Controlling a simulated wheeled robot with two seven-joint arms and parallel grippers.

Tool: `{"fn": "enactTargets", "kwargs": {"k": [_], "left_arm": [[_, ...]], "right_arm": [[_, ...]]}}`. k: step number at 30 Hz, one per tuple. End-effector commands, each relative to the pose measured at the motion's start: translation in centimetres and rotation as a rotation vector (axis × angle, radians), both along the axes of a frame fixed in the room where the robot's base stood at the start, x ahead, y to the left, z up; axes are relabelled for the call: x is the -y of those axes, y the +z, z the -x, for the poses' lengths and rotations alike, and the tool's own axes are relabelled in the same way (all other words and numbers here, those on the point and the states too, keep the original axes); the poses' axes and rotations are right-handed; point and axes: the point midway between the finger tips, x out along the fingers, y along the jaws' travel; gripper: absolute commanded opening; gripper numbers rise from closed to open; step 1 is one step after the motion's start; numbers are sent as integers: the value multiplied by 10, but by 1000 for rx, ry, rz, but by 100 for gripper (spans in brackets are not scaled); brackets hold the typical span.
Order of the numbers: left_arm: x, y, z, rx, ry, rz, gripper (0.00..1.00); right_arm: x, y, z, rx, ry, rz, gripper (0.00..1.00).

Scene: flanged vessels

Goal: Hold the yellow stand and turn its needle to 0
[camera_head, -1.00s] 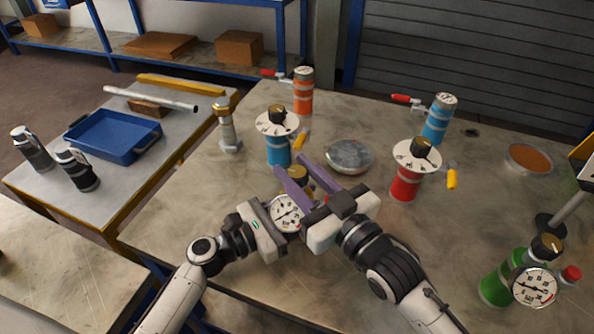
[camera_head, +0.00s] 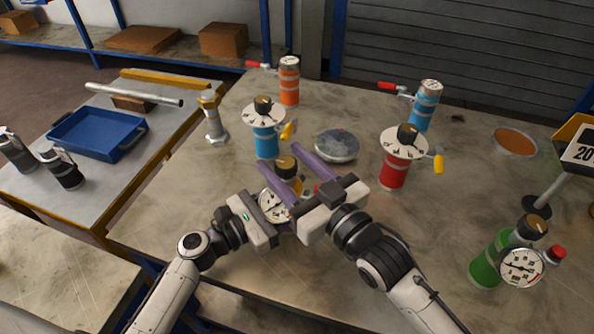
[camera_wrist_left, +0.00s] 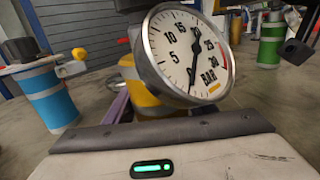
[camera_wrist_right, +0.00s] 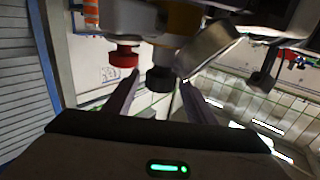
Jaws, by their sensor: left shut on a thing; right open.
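The yellow stand's round white gauge (camera_head: 274,205) shows between my two grippers in the head view; most of its body is hidden. In the left wrist view, its yellow body (camera_wrist_left: 146,98) stands behind the gauge, and the dark needle points down close to the 0 mark. A black-and-brass knob (camera_head: 287,163) tops the stand. My left gripper (camera_head: 257,220) is shut on the stand from the lower left, its fingers largely hidden. My right gripper (camera_head: 281,157) is open, its purple fingers spread on either side of the knob. A black knob (camera_wrist_right: 160,78) and red cap (camera_wrist_right: 123,57) show in the right wrist view.
A blue stand (camera_head: 265,142) and a grey disc (camera_head: 337,146) stand just behind. A red stand (camera_head: 394,172) is to the right, a green stand (camera_head: 484,268) with a gauge at the front right. Orange (camera_head: 289,84) and blue (camera_head: 424,110) vessels stand further back.

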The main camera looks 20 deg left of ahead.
Motion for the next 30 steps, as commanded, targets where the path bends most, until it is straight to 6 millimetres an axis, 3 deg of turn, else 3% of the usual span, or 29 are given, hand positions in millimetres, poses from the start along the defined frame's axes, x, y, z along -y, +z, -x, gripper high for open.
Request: {"fn": "enactTargets", "kwargs": {"k": [16,21,30], "left_arm": [[-2,-2,0,-4,4,-2,8],[-2,-2,0,-3,4,-3,8],[-2,-2,0,-3,5,-3,8]], "right_arm": [[80,-2,61,-2,0,1,51],[91,0,70,0,1,-1,51],[93,0,72,0,1,-2,51]]}}
